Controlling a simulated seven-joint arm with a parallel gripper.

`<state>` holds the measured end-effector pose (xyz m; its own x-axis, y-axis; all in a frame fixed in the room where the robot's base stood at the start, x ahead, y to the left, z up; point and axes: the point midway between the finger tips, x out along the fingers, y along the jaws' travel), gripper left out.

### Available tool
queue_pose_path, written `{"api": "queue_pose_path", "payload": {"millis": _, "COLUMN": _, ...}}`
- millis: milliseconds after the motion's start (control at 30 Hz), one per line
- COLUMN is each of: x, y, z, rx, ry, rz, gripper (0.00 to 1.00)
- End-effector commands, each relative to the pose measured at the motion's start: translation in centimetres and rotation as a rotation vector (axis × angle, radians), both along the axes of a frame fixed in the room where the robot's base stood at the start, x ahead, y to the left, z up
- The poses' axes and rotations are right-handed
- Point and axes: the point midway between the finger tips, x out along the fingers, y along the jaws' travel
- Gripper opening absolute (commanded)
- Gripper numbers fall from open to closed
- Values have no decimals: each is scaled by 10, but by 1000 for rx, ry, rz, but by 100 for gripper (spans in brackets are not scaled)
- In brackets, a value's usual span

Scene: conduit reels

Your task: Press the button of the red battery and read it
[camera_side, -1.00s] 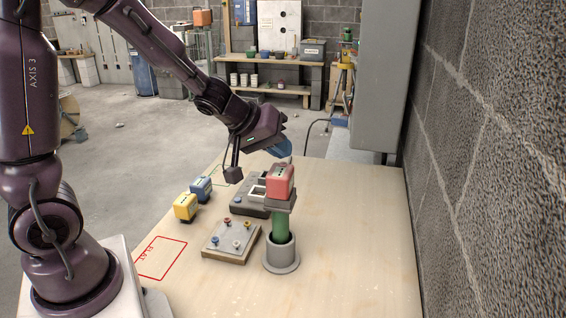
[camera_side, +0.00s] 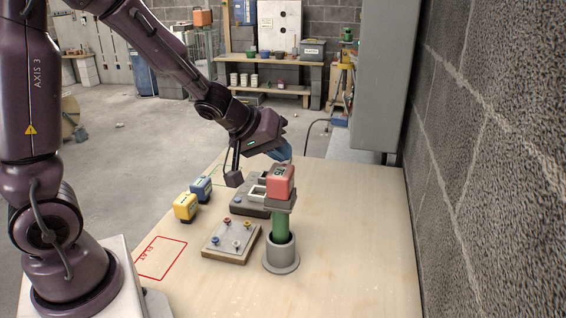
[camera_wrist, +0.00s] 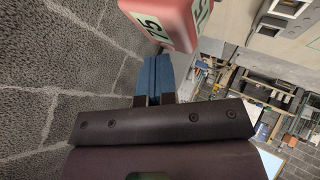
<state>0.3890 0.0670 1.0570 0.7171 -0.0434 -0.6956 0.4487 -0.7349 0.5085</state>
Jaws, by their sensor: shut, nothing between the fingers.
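The red battery (camera_side: 281,181) sits upright on a grey block on top of a green post (camera_side: 281,228). The post stands in a grey round cup (camera_side: 281,262). My gripper (camera_side: 284,156) has blue fingers shut and empty, just above and behind the battery in the side view. The shut fingers also show in the wrist view (camera_wrist: 157,62). I cannot tell whether they touch it.
A yellow battery (camera_side: 185,207) and a blue battery (camera_side: 201,188) stand to the left on the table (camera_side: 345,245). A grey tray-like fixture (camera_side: 246,201) is behind the post, and a board with coloured knobs (camera_side: 231,241) is left of the cup. A block wall (camera_side: 495,170) rises on the right.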

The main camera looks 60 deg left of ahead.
Motion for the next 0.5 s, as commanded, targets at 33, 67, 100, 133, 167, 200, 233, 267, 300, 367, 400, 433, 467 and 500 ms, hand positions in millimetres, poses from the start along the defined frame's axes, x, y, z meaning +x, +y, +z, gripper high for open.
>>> {"api": "queue_pose_path", "payload": {"millis": 33, "x": 0, "y": 0, "z": -1, "rx": 1, "ry": 2, "rz": 1, "gripper": 0}}
{"api": "queue_pose_path", "payload": {"millis": 67, "x": 0, "y": 0, "z": -1, "rx": 1, "ry": 2, "rz": 1, "gripper": 0}}
{"api": "queue_pose_path", "payload": {"millis": 100, "x": -1, "y": 0, "z": 0, "rx": 0, "ry": 1, "rz": 0, "gripper": 0}}
{"api": "queue_pose_path", "payload": {"millis": 133, "x": -1, "y": 0, "z": 0, "rx": 1, "ry": 1, "rz": -1, "gripper": 0}}
{"api": "queue_pose_path", "payload": {"millis": 167, "x": 0, "y": 0, "z": 1, "rx": 2, "ry": 1, "rz": -1, "gripper": 0}}
{"api": "queue_pose_path", "payload": {"millis": 200, "x": 0, "y": 0, "z": 3, "rx": 0, "ry": 1, "rz": -1, "gripper": 0}}
{"api": "queue_pose_path", "payload": {"millis": 233, "x": 0, "y": 0, "z": 5, "rx": 1, "ry": 1, "rz": -2, "gripper": 0}}
{"api": "queue_pose_path", "payload": {"millis": 267, "x": 0, "y": 0, "z": 6, "rx": 1, "ry": 0, "rz": -3, "gripper": 0}}
{"api": "queue_pose_path", "payload": {"millis": 300, "x": 0, "y": 0, "z": 9, "rx": 1, "ry": 0, "rz": -3, "gripper": 0}}
{"api": "queue_pose_path", "payload": {"millis": 367, "x": -1, "y": 0, "z": 12, "rx": 0, "ry": 1, "rz": -1, "gripper": 0}}
{"api": "queue_pose_path", "payload": {"millis": 400, "x": -1, "y": 0, "z": 13, "rx": 2, "ry": 1, "rz": -1, "gripper": 0}}
{"api": "queue_pose_path", "payload": {"millis": 433, "x": 0, "y": 0, "z": 14, "rx": 2, "ry": 1, "rz": -1, "gripper": 0}}
{"api": "queue_pose_path", "payload": {"millis": 467, "x": -1, "y": 0, "z": 15, "rx": 1, "ry": 1, "rz": 0, "gripper": 0}}
{"api": "queue_pose_path", "payload": {"millis": 500, "x": -1, "y": 0, "z": 16, "rx": 1, "ry": 1, "rz": 0, "gripper": 0}}
